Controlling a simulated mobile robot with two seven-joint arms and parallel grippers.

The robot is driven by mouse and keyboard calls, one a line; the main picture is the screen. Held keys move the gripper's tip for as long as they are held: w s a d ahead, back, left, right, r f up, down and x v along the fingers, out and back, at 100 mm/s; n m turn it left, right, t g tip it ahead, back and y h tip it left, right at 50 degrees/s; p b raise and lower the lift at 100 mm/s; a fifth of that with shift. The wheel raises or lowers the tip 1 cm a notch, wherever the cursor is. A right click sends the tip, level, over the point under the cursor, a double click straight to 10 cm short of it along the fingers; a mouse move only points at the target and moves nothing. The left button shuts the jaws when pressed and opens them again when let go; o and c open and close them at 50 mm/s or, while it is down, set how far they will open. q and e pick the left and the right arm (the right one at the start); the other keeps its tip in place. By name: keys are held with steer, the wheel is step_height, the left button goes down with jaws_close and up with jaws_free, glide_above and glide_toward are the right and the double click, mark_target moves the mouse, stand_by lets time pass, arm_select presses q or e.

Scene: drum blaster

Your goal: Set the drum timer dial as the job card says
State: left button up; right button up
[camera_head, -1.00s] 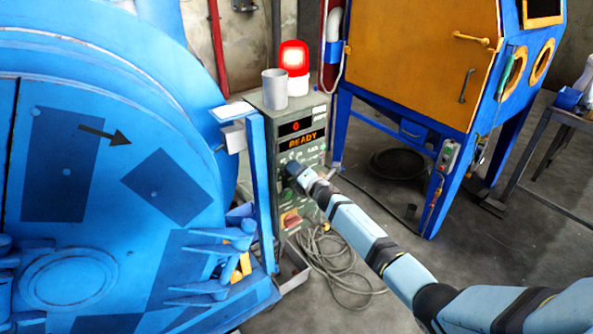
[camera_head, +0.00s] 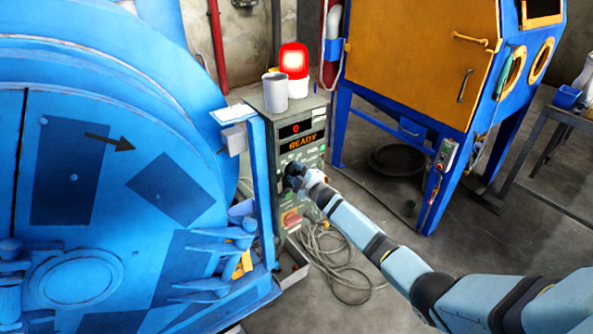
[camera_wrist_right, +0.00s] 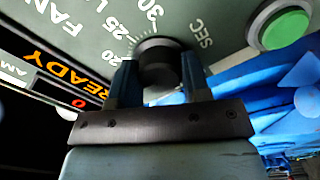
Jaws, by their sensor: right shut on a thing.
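The timer dial (camera_wrist_right: 158,62) is a round black knob on the grey-green control panel (camera_head: 312,152). In the right wrist view the scale around it shows 20, 25 and 30 and the word SEC. My right gripper (camera_wrist_right: 158,80) is shut on the dial, one finger on each side; in the head view the gripper (camera_head: 293,172) covers the dial. Which mark the dial points to cannot be told. The display (camera_head: 302,141) reads READY, with a red 0 above it. A white card (camera_head: 233,112) lies on a blue post; its text is too small to read. My left gripper is not in view.
A lit red beacon (camera_head: 294,62) and a grey cup (camera_head: 275,92) stand on the panel box. A green button (camera_wrist_right: 285,28) sits beside the dial. The blue drum machine (camera_head: 110,80) fills the left. A cable coil (camera_head: 335,265) lies on the floor below.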

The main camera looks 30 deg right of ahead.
steer(key=shift+m+p, duration=0.3)
steer(key=shift+m, duration=0.7)
steer(key=m, duration=0.3)
steer(key=shift+p, duration=0.4)
steer(key=shift+m, duration=0.5)
steer(key=o, duration=0.9)
